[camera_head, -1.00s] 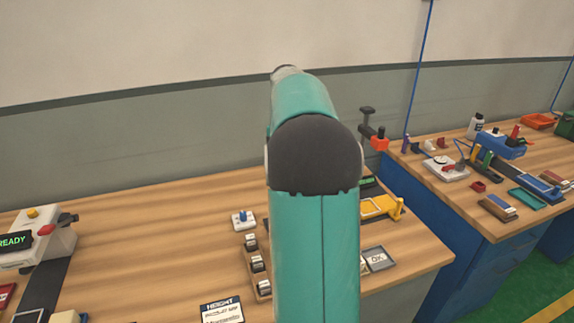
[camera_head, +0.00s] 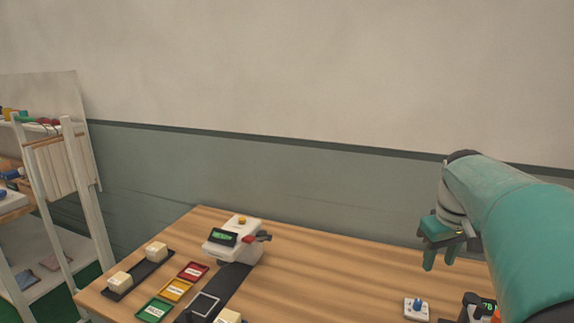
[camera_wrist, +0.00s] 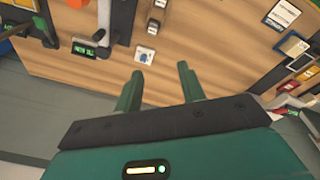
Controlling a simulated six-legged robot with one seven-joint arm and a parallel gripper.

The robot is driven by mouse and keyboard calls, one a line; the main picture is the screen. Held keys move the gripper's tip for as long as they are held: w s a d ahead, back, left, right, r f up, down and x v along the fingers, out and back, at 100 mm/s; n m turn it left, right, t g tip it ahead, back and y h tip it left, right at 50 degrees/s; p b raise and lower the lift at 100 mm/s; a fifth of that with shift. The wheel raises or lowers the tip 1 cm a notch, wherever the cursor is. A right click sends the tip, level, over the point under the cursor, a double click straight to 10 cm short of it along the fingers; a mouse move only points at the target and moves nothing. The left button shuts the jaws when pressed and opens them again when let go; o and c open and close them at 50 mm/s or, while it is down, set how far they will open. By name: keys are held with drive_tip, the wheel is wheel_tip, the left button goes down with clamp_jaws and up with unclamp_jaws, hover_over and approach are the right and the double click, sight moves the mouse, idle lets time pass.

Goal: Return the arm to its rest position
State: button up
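My teal arm (camera_head: 525,230) reaches in from the right edge of the head view. My gripper (camera_head: 439,262) hangs over the right part of the wooden bench, fingers pointing down. In the wrist view my gripper (camera_wrist: 158,88) shows two green fingers spread apart with nothing between them. The bench top (camera_wrist: 190,60) lies beyond the fingertips, with a gap between.
A white device with a green display (camera_head: 236,240) stands on the bench (camera_head: 320,268). Red, yellow and green trays (camera_head: 175,290) and cream blocks (camera_head: 120,281) lie left. A small blue-knobbed switch (camera_head: 416,308) is below my gripper. A white shelf (camera_head: 82,190) stands far left.

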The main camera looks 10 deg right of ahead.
drive_tip(key=s+a+f+t, duration=0.2)
drive_tip(key=s+a, duration=0.5)
drive_tip(key=a, duration=0.5)
drive_tip(key=s+a+f+t, duration=0.2)
drive_tip(key=s+a, duration=0.5)
drive_tip(key=a, duration=0.5)
drive_tip(key=shift+a+f+y, duration=0.35)
drive_tip(key=shift+f+y, duration=0.05)
drive_tip(key=shift+f, duration=0.35)
